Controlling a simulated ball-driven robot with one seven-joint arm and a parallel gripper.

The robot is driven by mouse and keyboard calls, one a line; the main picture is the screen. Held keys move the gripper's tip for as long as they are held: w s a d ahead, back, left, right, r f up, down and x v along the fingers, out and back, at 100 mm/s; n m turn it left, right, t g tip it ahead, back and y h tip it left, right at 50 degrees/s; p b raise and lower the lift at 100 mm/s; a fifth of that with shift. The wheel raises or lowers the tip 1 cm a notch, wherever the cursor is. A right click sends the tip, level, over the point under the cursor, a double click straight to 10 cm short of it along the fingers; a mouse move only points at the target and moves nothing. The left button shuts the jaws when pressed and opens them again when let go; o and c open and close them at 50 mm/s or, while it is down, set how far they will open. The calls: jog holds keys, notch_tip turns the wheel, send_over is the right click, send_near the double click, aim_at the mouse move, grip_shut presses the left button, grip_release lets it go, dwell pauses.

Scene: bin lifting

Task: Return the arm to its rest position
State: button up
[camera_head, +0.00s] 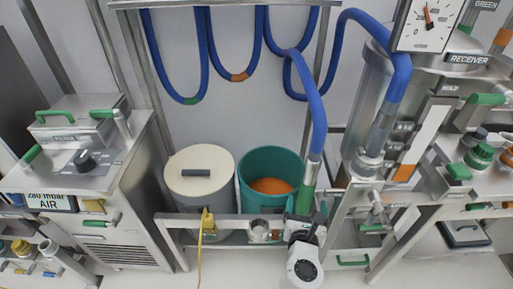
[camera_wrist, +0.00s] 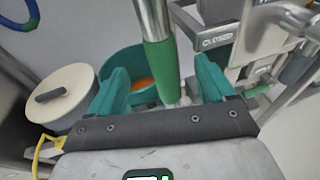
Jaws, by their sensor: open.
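My gripper (camera_head: 303,222) is at the lower middle of the head view, at the end of my white arm, close below the green sleeve (camera_head: 307,194) of a blue hose's metal pipe. In the wrist view my gripper (camera_wrist: 160,68) has its two green fingers wide apart, with nothing clamped. The green sleeve (camera_wrist: 163,80) shows between the fingers, with gaps on both sides. I cannot tell how deep it sits between them. The fingers partly hide the teal bin behind.
A teal bin (camera_head: 270,158) with orange contents stands behind a metal rail (camera_head: 180,220), beside a cream-lidded bin (camera_head: 192,185). A yellow cable (camera_head: 199,255) hangs in front. Blue hoses (camera_head: 316,105) hang above. A steel receiver (camera_head: 372,120) stands right, an AIR cabinet (camera_head: 120,235) left.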

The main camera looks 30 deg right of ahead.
jog(key=s+d+f+m+g+y, duration=0.2)
jog(key=s+f+m+g+y, duration=0.3)
jog(key=s+m, duration=0.9)
jog(key=s+a+f+m+g+y, duration=0.3)
jog(key=s+a+m+y, duration=0.3)
jog(key=a+m, duration=0.4)
jog(key=m+g, duration=0.1)
jog(key=m, duration=0.2)
jog(key=shift+a+f+g, duration=0.15)
jog(key=shift+a+g, duration=0.05)
jog(key=shift+g, duration=0.1)
jog(key=shift+s, duration=0.1)
jog(key=shift+c, duration=0.5)
